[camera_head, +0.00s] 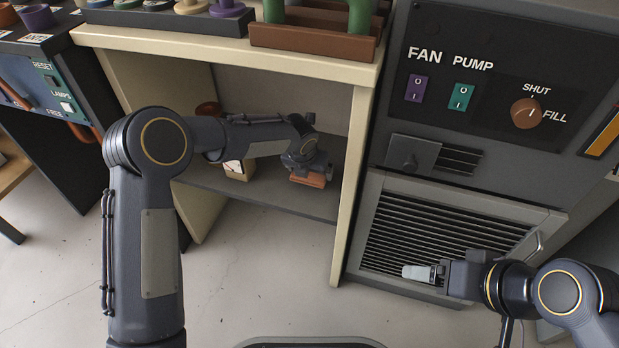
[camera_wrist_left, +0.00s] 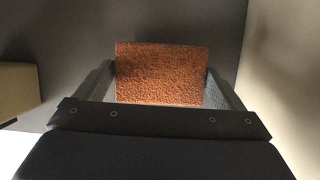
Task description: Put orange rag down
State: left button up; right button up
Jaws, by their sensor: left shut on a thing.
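The orange rag (camera_head: 308,179) is a small textured orange block shape inside the open bay of the cream bench. My left gripper (camera_head: 303,166) reaches into the bay and is shut on it. In the left wrist view the rag (camera_wrist_left: 161,73) sits between the two fingers. It is low over the grey shelf (camera_head: 275,191); I cannot tell whether it touches the shelf.
A small cream box with a dial (camera_head: 238,171) stands on the shelf left of the rag, partly behind my left arm. The bench's right side panel (camera_head: 355,185) is close to the left gripper. A grille (camera_head: 440,228) is at the right.

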pick_arm(q)
jog(key=shift+f, duration=0.9)
jog(key=shift+r, duration=0.1)
pick_arm(e)
jog(key=shift+f, duration=0.45)
pick_arm(q)
jog(key=o, duration=0.7)
